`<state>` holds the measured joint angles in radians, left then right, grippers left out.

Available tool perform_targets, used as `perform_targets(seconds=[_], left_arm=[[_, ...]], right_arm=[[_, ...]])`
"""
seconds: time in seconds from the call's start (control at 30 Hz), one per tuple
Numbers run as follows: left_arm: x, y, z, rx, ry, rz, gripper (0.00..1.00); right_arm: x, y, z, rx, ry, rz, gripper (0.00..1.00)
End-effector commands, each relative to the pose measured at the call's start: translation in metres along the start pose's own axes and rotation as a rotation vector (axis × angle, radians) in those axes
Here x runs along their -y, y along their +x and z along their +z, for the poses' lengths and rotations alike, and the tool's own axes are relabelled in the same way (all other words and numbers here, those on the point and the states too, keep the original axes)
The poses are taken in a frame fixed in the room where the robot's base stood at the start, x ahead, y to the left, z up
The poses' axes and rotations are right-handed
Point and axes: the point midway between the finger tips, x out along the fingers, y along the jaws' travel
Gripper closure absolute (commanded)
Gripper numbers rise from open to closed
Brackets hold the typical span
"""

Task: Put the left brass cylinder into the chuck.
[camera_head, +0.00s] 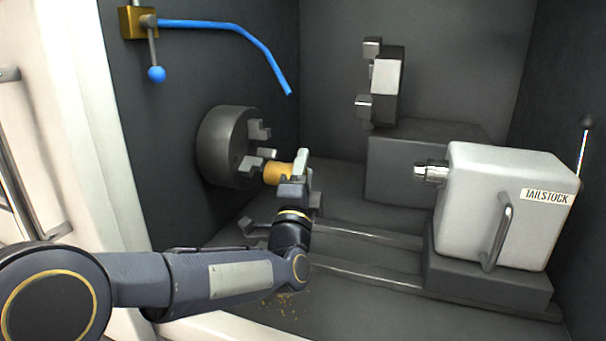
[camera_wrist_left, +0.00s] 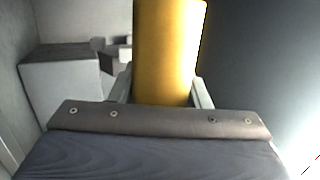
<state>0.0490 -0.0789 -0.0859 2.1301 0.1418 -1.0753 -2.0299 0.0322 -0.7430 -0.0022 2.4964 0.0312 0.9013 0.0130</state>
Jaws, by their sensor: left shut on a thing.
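My left gripper (camera_head: 296,178) is shut on a brass cylinder (camera_head: 277,173) inside the lathe. The cylinder lies level in the head view, its free end pointing left at the chuck. The chuck (camera_head: 220,147) is a dark round disc on the left wall with several grey jaws. The cylinder's free end is close to the jaws; I cannot tell whether it is between them or just in front. In the left wrist view the brass cylinder (camera_wrist_left: 168,50) stands between the two fingers (camera_wrist_left: 162,92). My right gripper is not in view.
A white tailstock (camera_head: 505,205) stands at the right on rails (camera_head: 370,235). A tool turret (camera_head: 385,85) stands at the back. A blue coolant hose (camera_head: 245,37) hangs above the chuck from a brass valve block (camera_head: 138,22). The bed between chuck and tailstock is mostly clear.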

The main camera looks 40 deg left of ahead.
Motion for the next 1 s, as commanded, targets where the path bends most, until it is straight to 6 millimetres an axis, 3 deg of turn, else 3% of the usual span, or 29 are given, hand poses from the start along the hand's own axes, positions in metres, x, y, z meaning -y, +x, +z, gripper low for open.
perform_targets(seconds=[1.0], left_arm=[[-0.022, 0.055, 0.004, 0.000, 0.001, -0.010, 1.00]], right_arm=[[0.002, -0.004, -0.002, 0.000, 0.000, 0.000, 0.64]])
